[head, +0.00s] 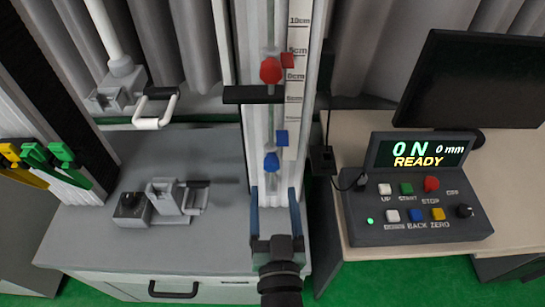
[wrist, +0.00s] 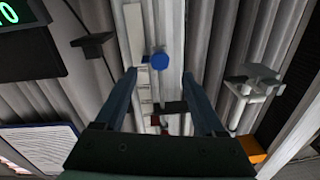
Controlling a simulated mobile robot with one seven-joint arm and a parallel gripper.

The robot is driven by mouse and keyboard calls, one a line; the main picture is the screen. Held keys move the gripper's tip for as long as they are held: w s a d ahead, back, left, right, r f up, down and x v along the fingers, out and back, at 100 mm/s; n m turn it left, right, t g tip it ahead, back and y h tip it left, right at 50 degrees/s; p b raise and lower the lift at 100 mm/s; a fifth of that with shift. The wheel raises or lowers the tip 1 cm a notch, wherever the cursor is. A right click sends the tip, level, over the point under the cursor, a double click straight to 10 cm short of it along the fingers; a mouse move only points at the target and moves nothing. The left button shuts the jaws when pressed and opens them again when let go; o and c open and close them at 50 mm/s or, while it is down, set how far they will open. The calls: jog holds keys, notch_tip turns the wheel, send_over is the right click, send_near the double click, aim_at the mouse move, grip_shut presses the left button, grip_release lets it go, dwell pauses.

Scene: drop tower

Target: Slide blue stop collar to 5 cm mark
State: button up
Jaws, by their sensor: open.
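The blue stop collar (head: 272,162) sits low on the vertical rail, with a round knob and a square blue pointer (head: 281,137) beside the scale. The pointer is below the readable marks of the white scale (head: 297,35), which show 10cm, 5cm and 0cm from the top; lower labels are too small to read. My gripper (head: 273,190) is open, its two blue fingers pointing up just below the knob. In the wrist view, the blue knob (wrist: 159,60) appears between and just beyond the open fingertips (wrist: 159,74). The jaws look empty.
A red collar (head: 270,70) and a black bar (head: 253,95) are higher on the rail. A control box (head: 415,215) reading READY stands right. A white handle (head: 155,108), grey fixture (head: 170,197) and coloured clips (head: 35,155) are left.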

aim_at(272, 168)
jog(key=w+p, duration=0.1)
jog(key=w, duration=0.8)
jog(key=shift+a, duration=0.2)
jog(key=shift+c, duration=0.3)
grip_shut()
jog(key=shift+r, duration=0.1)
dwell(0.8)
